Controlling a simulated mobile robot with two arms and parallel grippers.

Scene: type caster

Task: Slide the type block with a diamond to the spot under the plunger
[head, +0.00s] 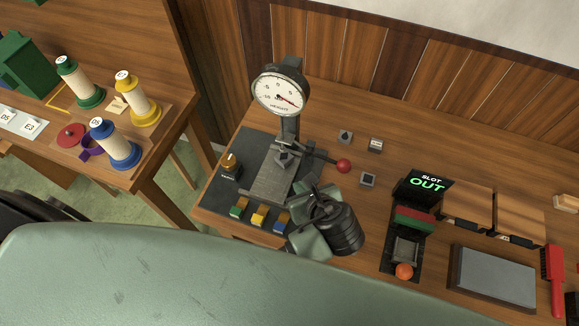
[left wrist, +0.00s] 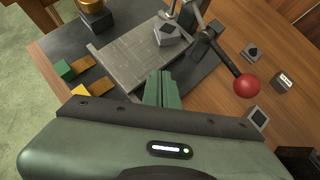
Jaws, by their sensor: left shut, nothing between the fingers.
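A small grey type block (left wrist: 167,36) with a dark mark on top sits at the far end of the grey metal plate (left wrist: 125,55), close to the press column. In the head view a block (head: 284,157) shows at the column foot on the plate (head: 266,185). Its mark is too small to be sure it is a diamond, and I cannot tell if it is exactly under the plunger. My left gripper (head: 309,186) is shut and empty near the plate's right side; its green fingertips (left wrist: 158,86) are apart from the block. My right gripper is not in view.
A dial gauge (head: 279,92) tops the press, and a red-knobbed lever (head: 344,166) sticks out right. Loose blocks (head: 345,136), (head: 367,180) and a labelled block (head: 375,145) lie right on the table. Coloured keys (head: 259,215) line the front. A slot unit (head: 427,188) reads OUT.

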